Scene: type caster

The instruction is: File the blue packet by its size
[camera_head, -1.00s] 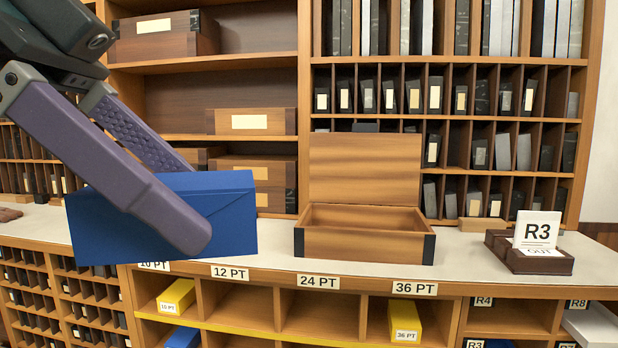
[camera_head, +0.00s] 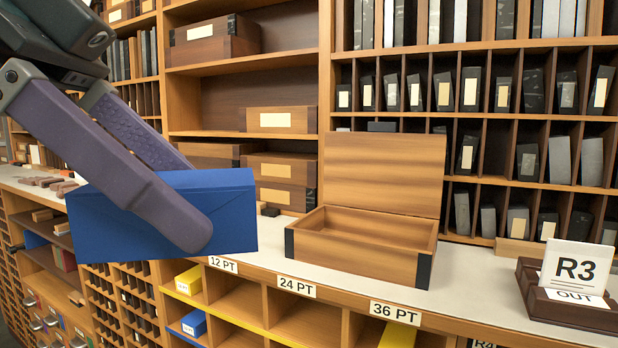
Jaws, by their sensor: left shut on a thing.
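My left gripper (camera_head: 190,205) is shut on the blue packet (camera_head: 110,222) and holds it up at the left, in front of the counter. The near finger lies across the packet's face and hides part of it. Below the counter runs a row of compartments with size labels: 12 PT (camera_head: 223,264), 24 PT (camera_head: 297,287) and 36 PT (camera_head: 395,313). A yellow packet (camera_head: 188,280) and a small blue packet (camera_head: 194,323) sit in compartments at the left of this row. Another yellow packet (camera_head: 401,335) sits below the 36 PT label. My right gripper is not in view.
An open wooden box (camera_head: 350,255) with its lid up stands on the counter (camera_head: 467,297). A dark holder with an R3 card (camera_head: 574,270) stands at the right. Shelves with boxes and slots rise behind. The compartment below 24 PT looks empty.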

